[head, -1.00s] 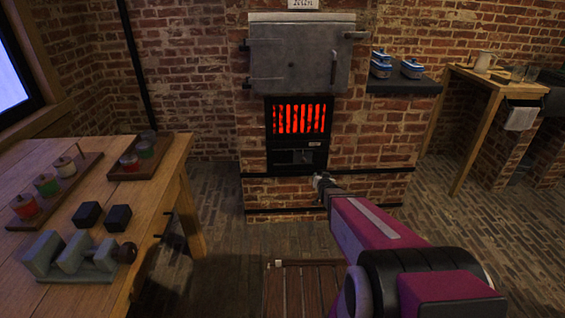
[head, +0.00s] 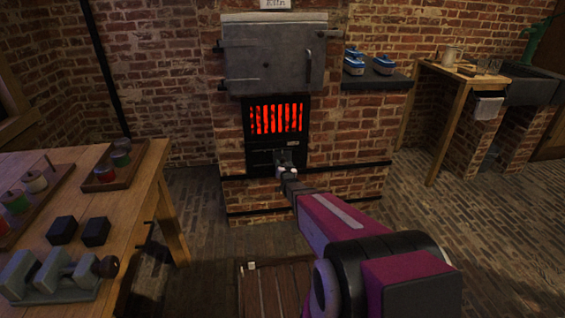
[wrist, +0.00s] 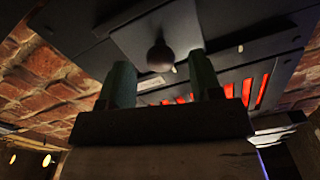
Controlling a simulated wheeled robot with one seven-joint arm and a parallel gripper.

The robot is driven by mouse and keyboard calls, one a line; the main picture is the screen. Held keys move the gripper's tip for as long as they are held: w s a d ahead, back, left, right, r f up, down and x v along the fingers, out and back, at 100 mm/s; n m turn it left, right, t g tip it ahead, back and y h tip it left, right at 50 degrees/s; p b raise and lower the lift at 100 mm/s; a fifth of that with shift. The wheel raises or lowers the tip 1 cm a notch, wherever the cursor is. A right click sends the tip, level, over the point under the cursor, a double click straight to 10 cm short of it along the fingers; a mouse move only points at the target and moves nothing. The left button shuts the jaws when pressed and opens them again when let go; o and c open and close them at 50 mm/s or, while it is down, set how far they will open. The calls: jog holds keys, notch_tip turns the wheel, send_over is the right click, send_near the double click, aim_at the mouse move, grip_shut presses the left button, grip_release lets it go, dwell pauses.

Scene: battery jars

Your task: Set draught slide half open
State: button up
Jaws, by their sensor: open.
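The draught slide is a dark plate (wrist: 140,28) with a round knob (wrist: 160,56) on the black panel of the kiln, next to the glowing grate. In the head view, the panel (head: 260,158) lies just below the red grate and my gripper partly covers the slide. My gripper (head: 286,164) reaches up to that panel. In the wrist view its two green fingers (wrist: 160,62) stand apart, with the knob showing between their tips. I cannot tell whether either finger touches the knob. How far the slide stands open is not clear.
The glowing grate (head: 276,118) sits right above, under the kiln's grey door (head: 275,55). A wooden table (head: 140,185) with jars and dark blocks stands at the left. A shelf (head: 375,82) with blue-and-white items is at the right. A slatted mat (head: 275,285) lies on the floor.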

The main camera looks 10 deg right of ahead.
aim_at(274, 159)
jog(key=w, duration=0.3)
jog(key=shift+w, duration=0.4)
grip_shut()
jog(key=shift+a, duration=2.2)
grip_release()
